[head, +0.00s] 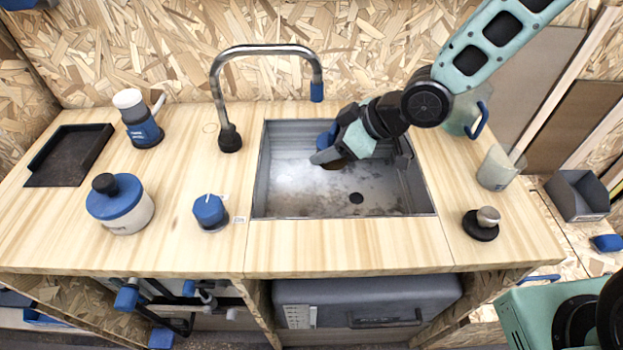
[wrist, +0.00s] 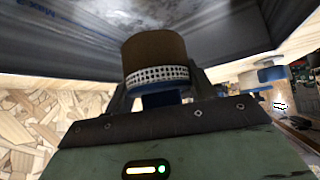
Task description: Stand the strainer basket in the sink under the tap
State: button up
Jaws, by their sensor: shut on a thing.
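The steel sink (head: 300,195) is set into the wooden counter, with a dark round drain hole (head: 356,198) in its floor. The curved tap (head: 265,50) stands at the sink's left, its blue-tipped spout over the back of the basin. My gripper (head: 326,150) reaches in from the right, over the basin and below and slightly right of the spout. It is shut on the strainer basket, which shows in the wrist view as a brown cylinder with a pale perforated band (wrist: 157,75). In the head view the gripper hides most of it. I cannot tell whether it touches the sink.
A blue knob (head: 210,211), a blue-lidded jar (head: 121,205), a blue-and-white bottle (head: 140,120) and a black tray (head: 70,157) stand left of the sink. A cup (head: 497,168), a clear jug (head: 460,112) and a black stopper (head: 481,225) stand right of it.

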notch_tip(320, 180, down, 11)
jog(key=shift+r+b, duration=0.1)
jog(key=shift+b, duration=0.3)
jog(key=a, duration=0.1)
jog(key=w+a+p, duration=0.1)
jog(key=a+f, duration=0.1)
jog(key=shift+w+a, duration=0.25)
jog(key=shift+a, duration=0.1)
jog(key=shift+f, duration=0.2)
jog(key=shift+f, duration=0.15)
jog(key=o, duration=1.1)
